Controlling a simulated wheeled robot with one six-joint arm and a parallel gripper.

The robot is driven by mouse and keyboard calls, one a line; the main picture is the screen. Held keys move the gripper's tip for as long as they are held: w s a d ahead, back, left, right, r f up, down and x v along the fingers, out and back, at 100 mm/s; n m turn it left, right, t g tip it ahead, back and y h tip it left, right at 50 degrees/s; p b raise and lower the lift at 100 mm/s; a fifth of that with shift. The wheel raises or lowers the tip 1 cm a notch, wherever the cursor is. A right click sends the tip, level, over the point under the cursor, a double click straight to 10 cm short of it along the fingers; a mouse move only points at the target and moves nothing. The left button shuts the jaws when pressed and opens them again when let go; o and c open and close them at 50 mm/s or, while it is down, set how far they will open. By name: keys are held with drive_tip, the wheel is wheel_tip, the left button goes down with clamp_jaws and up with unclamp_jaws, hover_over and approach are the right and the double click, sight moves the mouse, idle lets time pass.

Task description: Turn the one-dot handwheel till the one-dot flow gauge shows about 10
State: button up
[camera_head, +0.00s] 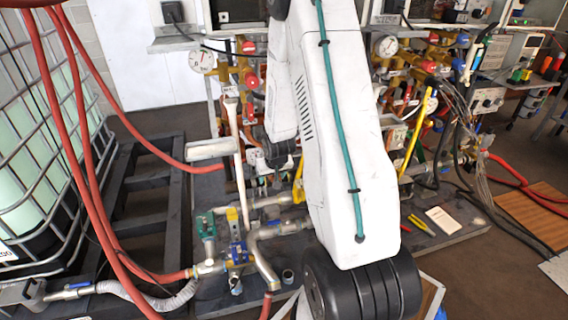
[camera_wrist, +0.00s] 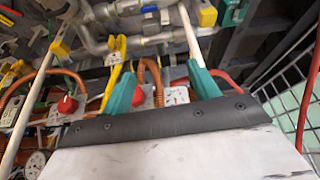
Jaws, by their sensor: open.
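My gripper (camera_wrist: 160,70) is open and empty in the wrist view, its two green fingers spread wide in front of pipework and small white gauge-like plates. One such plate (camera_wrist: 176,96) shows between the fingers. A red handwheel (camera_wrist: 67,104) is to the left of the fingers, apart from them. In the head view, red handwheels (camera_head: 252,81) sit on the pipe rack left of my arm, near a round white gauge (camera_head: 203,60). Dot marks and needle readings are too small to tell, so I cannot say which handwheel or gauge is the one-dot one. My arm hides the rack's middle.
A caged liquid tank (camera_head: 40,140) and red hoses (camera_head: 92,150) are at the left. Low pipes with a blue-handled valve (camera_head: 238,252) stand near the front. More gauges (camera_head: 386,46) and cables crowd the right.

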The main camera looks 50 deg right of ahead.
drive_tip(key=w+d+f+m+t+h, duration=0.25)
drive_tip(key=d+f+t+h, duration=0.5)
drive_tip(key=d+t, duration=0.45)
drive_tip(key=w+d+g, duration=0.1)
drive_tip(key=w+d, duration=0.3)
drive_tip(key=w, duration=0.3)
drive_tip(key=shift+d+f, duration=0.25)
drive_tip(key=shift+f, duration=0.1)
drive_tip(key=shift+y, duration=0.25)
drive_tip(key=shift+s, duration=0.1)
drive_tip(key=c, duration=0.7)
